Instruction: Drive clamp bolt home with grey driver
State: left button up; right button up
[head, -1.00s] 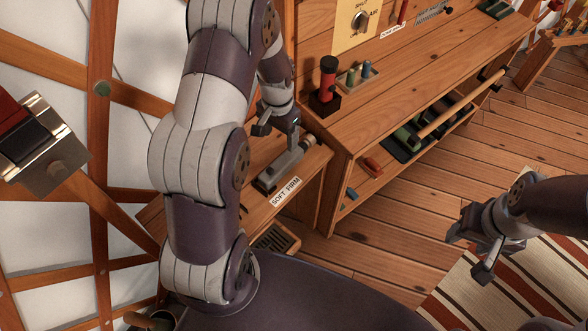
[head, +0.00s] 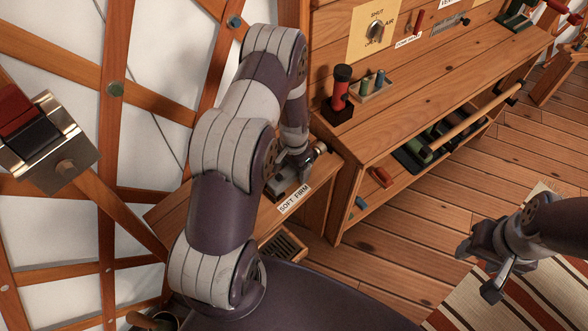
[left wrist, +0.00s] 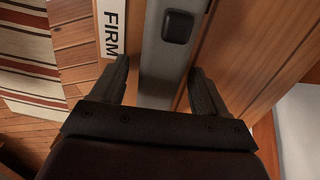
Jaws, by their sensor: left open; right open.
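A long grey body with a black button, which looks like the grey driver (left wrist: 158,70), lies on the low wooden shelf by the SOFT FIRM label. In the head view my arm and gripper mostly hide it. My left gripper (left wrist: 162,88) is open, with one finger on each side of the grey body. I cannot tell whether they touch it. A shiny metal clamp (head: 22,172) with red and black blocks is at the far left, by the lattice. A brownish stub on it looks like the clamp bolt (head: 66,168). My right gripper (head: 480,272) is open and empty at the right.
The workbench (head: 420,85) holds a red cylinder on a dark base (head: 340,92) and a small rack of coloured pegs (head: 372,84). A wooden rail (head: 478,118) runs along its front. Wooden floor (head: 400,225) lies open between bench and striped rug (head: 520,290).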

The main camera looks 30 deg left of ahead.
pick_arm(q)
jog(key=c, duration=1.2)
grip_shut()
jog(key=shift+r, duration=0.15)
